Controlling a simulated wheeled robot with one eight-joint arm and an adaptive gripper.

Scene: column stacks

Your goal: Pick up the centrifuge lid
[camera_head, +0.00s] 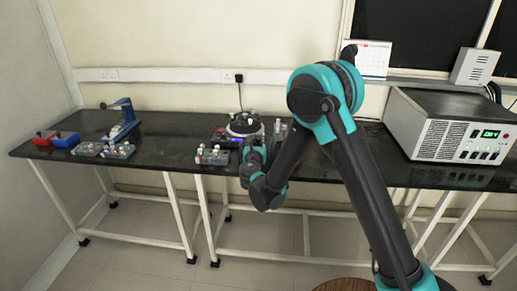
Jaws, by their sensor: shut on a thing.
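The centrifuge (222,141) stands on the black bench near the middle, with a blue-lit front panel. Its dark round lid (243,122) shows at the top. My teal and black arm reaches down from the right, and my gripper (252,148) is at the centrifuge's front right side, shut on what appears to be the lid. The fingertips and the exact grip are small and partly hidden by my own arm, and I cannot tell whether the lid is lifted clear.
A rack of tubes (212,155) stands in front of the centrifuge. More tube racks (103,150), red and blue boxes (56,138) and a blue stand (124,118) are at left. A grey box-shaped instrument (440,125) stands at right. Bench between the left racks and centrifuge is clear.

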